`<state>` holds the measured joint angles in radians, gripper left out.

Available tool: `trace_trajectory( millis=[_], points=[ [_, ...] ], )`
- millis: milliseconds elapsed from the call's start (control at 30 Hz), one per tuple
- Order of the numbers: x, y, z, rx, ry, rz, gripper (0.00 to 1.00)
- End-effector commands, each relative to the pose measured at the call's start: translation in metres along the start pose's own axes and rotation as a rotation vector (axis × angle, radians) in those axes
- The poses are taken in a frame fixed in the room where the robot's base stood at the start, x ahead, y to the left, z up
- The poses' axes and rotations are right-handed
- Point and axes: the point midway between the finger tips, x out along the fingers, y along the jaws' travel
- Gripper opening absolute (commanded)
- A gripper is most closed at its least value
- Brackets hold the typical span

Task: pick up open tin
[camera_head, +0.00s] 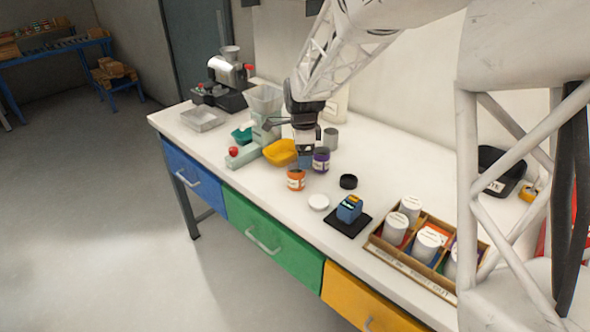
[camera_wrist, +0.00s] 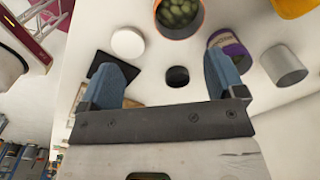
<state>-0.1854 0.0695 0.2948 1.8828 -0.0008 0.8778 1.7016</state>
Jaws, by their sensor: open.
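An open tin (camera_head: 296,180) with an orange side and pale label stands upright near the bench's front edge. In the wrist view the open tin (camera_wrist: 180,14) shows green lumps inside its orange rim, partly cut off by the top edge. My gripper (camera_head: 305,161) points down just behind it and to its right in the head view, apart from it. The blue fingers of my gripper (camera_wrist: 164,66) are spread, with nothing held between them.
A purple jar (camera_head: 320,161) stands close to my gripper, with a grey tin (camera_head: 331,139) behind. A black lid (camera_head: 348,181) and white lid (camera_head: 319,202) lie nearby. A yellow scoop-shaped bin (camera_head: 279,152) is left. A wooden crate (camera_head: 410,274) of white-topped jars is right.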

Motion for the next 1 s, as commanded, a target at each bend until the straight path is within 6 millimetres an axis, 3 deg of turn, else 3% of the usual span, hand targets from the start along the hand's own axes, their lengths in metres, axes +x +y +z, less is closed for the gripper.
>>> trace_trajectory(
  millis=[100,300,667,1000],
  points=[
    [0.015,-0.015,0.009,0.061,0.001,0.011,0.89],
    [0.025,-0.025,0.015,0.11,0.003,0.017,0.89],
    [0.026,-0.025,0.015,0.113,0.003,0.017,0.89],
    [0.048,-0.025,0.015,0.112,0.003,0.017,0.89]
  ],
)
